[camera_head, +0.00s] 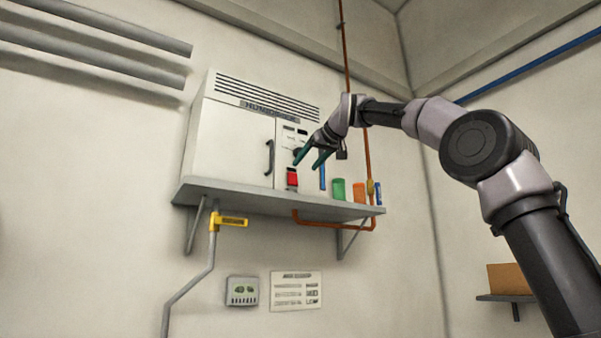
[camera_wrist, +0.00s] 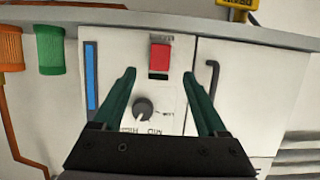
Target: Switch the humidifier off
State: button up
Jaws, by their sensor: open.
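The humidifier (camera_head: 232,138) is a white cabinet with a vent and a dark handle, standing on a grey wall shelf (camera_head: 240,196). Its red switch (camera_head: 292,178) is low on the front panel; it also shows in the wrist view as a red block (camera_wrist: 159,57). A dark knob (camera_wrist: 143,108) with LOW, MID and HIGH marks is on the same panel. My gripper (camera_head: 306,166) has green fingers, apart and empty, in front of the panel near the red switch. In the wrist view the fingertips (camera_wrist: 159,73) lie on either side of the switch. Contact cannot be told.
A green container (camera_head: 339,190) and an orange container (camera_head: 359,192) stand right of the humidifier. A copper pipe (camera_head: 343,60) runs down behind them. A yellow valve handle (camera_head: 233,221) is below the shelf. A blue strip (camera_wrist: 91,75) is beside the switch.

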jog(key=shift+v, duration=1.7)
jog(key=s+d+f+m+g+h, duration=0.1)
jog(key=s+d+f+m+h, duration=0.1)
jog(key=s+d+f, duration=0.6)
jog(key=s+d+f+m+g+h, duration=0.2)
jog(key=s+d+f+m, duration=0.3)
jog(key=f, duration=1.8)
jog(key=s+d+f+m+g+h, duration=0.1)
jog(key=s+d+f+m, duration=0.3)
jog(key=s+d+f, duration=0.7)
jog(key=s+f+h, duration=0.1)
jog(key=s+f, duration=0.3)
jog(key=shift+s+g, duration=0.2)
jog(key=shift+g, duration=0.1)
jog(key=shift+f, duration=0.15)
